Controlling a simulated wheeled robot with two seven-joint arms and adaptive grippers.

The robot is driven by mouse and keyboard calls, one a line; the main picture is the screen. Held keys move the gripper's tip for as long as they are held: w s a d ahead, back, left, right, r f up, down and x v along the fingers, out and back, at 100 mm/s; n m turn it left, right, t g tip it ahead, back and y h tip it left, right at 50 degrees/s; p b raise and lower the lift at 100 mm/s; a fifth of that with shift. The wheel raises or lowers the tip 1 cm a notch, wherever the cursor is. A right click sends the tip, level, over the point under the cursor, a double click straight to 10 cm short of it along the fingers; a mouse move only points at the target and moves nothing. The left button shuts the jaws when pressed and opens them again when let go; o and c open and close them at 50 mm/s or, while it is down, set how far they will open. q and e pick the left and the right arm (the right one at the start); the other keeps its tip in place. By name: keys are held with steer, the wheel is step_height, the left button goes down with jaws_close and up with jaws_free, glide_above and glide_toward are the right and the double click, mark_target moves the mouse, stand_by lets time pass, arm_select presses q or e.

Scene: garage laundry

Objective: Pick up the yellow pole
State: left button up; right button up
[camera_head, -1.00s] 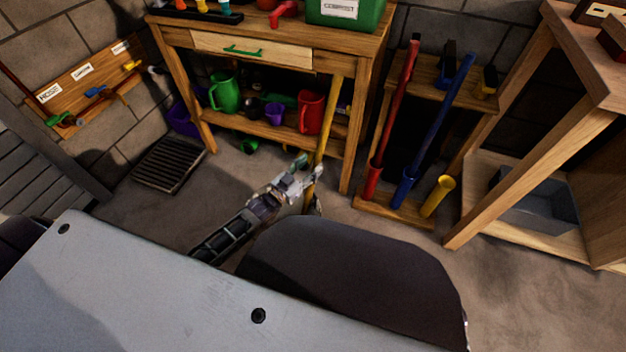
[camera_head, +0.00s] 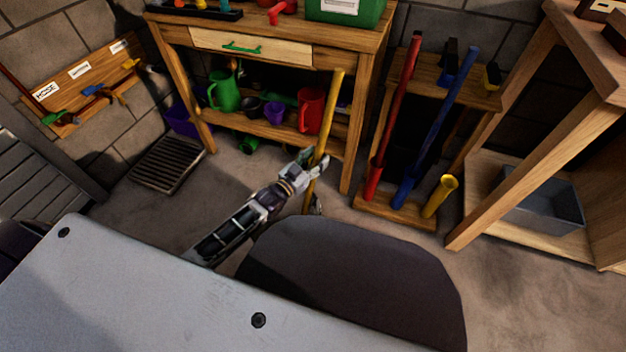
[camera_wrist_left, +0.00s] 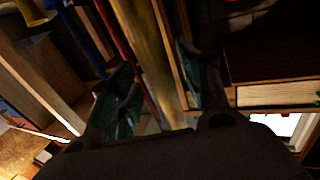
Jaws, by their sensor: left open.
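The yellow pole (camera_head: 328,115) stands tilted in front of the workbench, its top leaning right against or near the bench front; I cannot tell if it touches. My left gripper (camera_head: 314,165) is at the pole's lower half, with its fingers on either side of it. In the left wrist view the pole (camera_wrist_left: 148,50) runs between the two green-tinted fingers of my left gripper (camera_wrist_left: 162,95), which are apart. The gripper hides a short stretch of the pole in the head view. My right gripper is not in view.
The wooden workbench (camera_head: 292,67) stands behind the pole, with a green jug (camera_head: 224,92) and red jug (camera_head: 311,110) on its shelf. A rack to the right holds a red pole (camera_head: 394,115) and a blue pole (camera_head: 436,125). A yellow holder tube (camera_head: 439,196) there is empty.

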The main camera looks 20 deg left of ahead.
arm_select(q)
steer(key=shift+x, duration=0.8)
steer(key=shift+c, duration=0.4)
jaws_close()
